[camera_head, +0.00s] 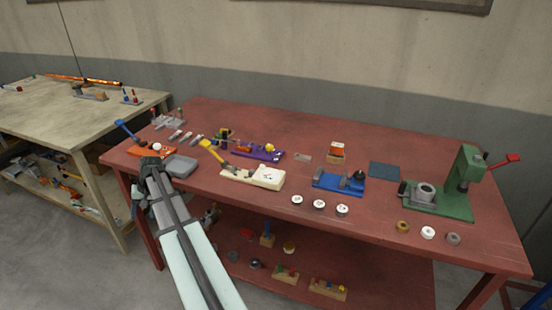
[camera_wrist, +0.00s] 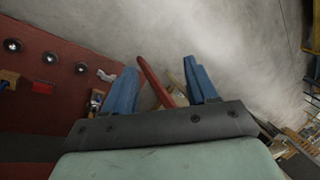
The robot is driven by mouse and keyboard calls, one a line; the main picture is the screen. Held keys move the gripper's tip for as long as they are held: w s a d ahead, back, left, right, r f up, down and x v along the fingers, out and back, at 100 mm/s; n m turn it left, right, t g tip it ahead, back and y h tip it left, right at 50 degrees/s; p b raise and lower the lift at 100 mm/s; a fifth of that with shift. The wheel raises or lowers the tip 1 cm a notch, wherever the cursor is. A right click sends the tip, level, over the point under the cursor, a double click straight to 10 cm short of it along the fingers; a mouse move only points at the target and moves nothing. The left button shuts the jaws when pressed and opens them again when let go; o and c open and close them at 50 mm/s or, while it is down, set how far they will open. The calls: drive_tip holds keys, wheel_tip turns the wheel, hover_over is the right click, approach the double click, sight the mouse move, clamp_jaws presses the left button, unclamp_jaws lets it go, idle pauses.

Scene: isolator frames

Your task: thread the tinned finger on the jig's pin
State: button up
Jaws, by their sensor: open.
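My gripper (camera_wrist: 160,85) is open in the wrist view, its two blue fingers wide apart with nothing held between them. In the head view my arm reaches up to the left front edge of the red table (camera_head: 300,150), and the fingers cannot be made out. Several small silver-grey pieces (camera_head: 187,136) lie at the table's left; they may include the tinned finger, but are too small to tell. A grey block with upright posts (camera_head: 167,119) stands behind them. An orange fixture with a blue lever (camera_head: 150,148) is nearer. I cannot tell which is the jig with the pin.
A grey tray (camera_head: 180,166) sits beside my arm's end. A cream fixture with a yellow lever (camera_head: 254,177), a purple fixture (camera_head: 262,153), a blue fixture (camera_head: 338,182) and a green press (camera_head: 455,190) stand rightward. A red table leg (camera_wrist: 155,80) shows between my fingers.

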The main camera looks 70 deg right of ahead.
drive_tip(key=s+d+r+m+h, duration=0.1)
drive_tip(key=s+d+r, duration=0.3)
drive_tip(key=d+r, duration=0.4)
drive_tip(key=s+d+r+t, duration=0.1)
drive_tip(key=s+d+r, duration=0.3)
drive_tip(key=d+r, duration=0.4)
drive_tip(key=s+d+r+m+h, duration=0.1)
drive_tip(key=s+d+r, duration=0.4)
drive_tip(key=d+r, duration=0.3)
drive_tip(key=shift+d+r+m+h, duration=0.2)
drive_tip(key=shift+r+m+h, duration=0.1)
drive_tip(key=shift+r, duration=0.35)
drive_tip(key=s+d+f+m+g, duration=0.2)
drive_tip(key=s+d+m, duration=1)
drive_tip(key=s, duration=0.4)
drive_tip(key=m+g, duration=0.2)
drive_tip(key=m, duration=1.1)
hover_over(303, 157)
drive_tip(key=f, duration=1.4)
drive_tip(key=shift+d+f, duration=0.1)
drive_tip(key=shift+d, duration=0.1)
clamp_jaws()
